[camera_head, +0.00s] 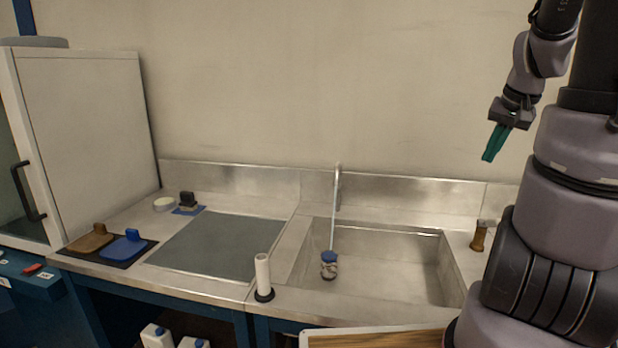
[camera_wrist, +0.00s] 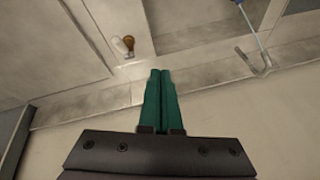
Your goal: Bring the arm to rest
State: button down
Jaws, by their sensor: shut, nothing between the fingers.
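My gripper (camera_head: 495,143) with its green fingers hangs in the air at the upper right of the head view, in front of the beige wall and above the right side of the sink. Its fingers point down and a little to the left. In the wrist view my gripper (camera_wrist: 160,75) shows its two green fingers side by side, shut, with nothing held. My arm bends down to it from the upper right, clear of the bench. No part of the gripper touches anything.
A metal sink (camera_head: 385,268) holds a blue-topped item (camera_head: 328,262) under the faucet (camera_head: 336,200). A brown-handled item (camera_head: 478,238) stands right of it. A white cylinder (camera_head: 262,275) stands at the bench front. A white cabinet (camera_head: 85,140) is at left. Space around the gripper is free.

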jog(key=s+a+r+n+t+y, duration=0.1)
jog(key=s+a+r, duration=0.3)
jog(key=a, duration=0.5)
jog(key=s+a+r+n+t+y, duration=0.1)
jog(key=s+a+r, duration=0.4)
jog(key=a, duration=0.5)
jog(key=shift+s+a+r, duration=0.2)
jog(key=shift+s+r, duration=0.1)
jog(key=shift+s, duration=0.55)
